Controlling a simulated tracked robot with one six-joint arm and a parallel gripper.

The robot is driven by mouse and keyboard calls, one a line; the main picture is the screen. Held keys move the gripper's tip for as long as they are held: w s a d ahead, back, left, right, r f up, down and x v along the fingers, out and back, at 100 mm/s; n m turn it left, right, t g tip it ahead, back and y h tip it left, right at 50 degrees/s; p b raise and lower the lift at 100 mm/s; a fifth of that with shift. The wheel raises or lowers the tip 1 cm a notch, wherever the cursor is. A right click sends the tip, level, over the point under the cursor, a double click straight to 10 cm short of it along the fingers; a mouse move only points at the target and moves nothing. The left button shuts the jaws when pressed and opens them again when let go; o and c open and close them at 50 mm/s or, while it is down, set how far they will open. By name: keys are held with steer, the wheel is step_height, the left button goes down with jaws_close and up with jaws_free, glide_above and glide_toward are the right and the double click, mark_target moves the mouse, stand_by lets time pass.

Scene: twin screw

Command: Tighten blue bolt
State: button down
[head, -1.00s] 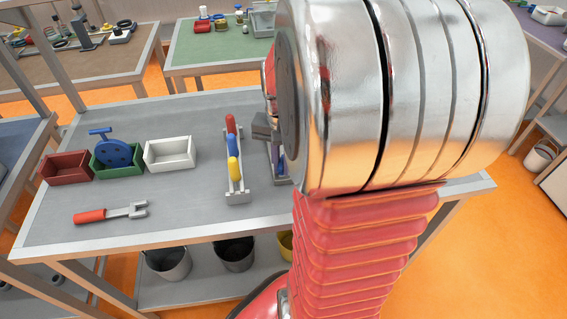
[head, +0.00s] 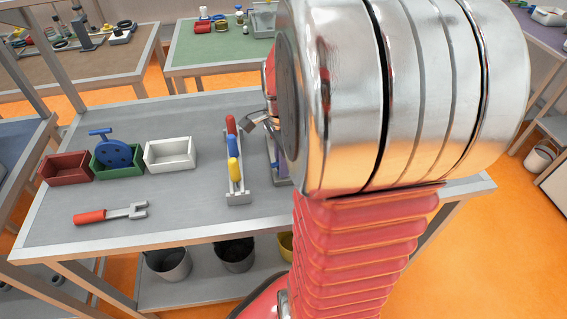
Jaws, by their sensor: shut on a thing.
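My gripper (head: 256,121) shows only in part, as grey metal fingers left of my large arm joint. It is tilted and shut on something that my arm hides. Just below it, a grey and purple-blue fixture (head: 276,160) stands on the workbench, mostly covered by my arm. I cannot make out a blue bolt there. A grey rack (head: 236,198) left of the fixture holds a red handle (head: 231,124), a blue handle (head: 233,145) and a yellow handle (head: 234,170) in a row.
On the grey workbench (head: 180,215) stand a red bin (head: 66,169), a green bin (head: 118,172) with a blue holed disc (head: 113,154) in it, and a white bin (head: 170,154). A red-handled fork-ended tool (head: 110,213) lies in front.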

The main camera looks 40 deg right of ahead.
steer(key=m, duration=0.4)
steer(key=shift+s, duration=0.1)
stand_by(0.3)
steer(key=c, duration=1.8)
jaws_free()
steer(key=shift+r, duration=0.6)
step_height(320, 180, up, 12)
steer(key=shift+r, duration=0.25)
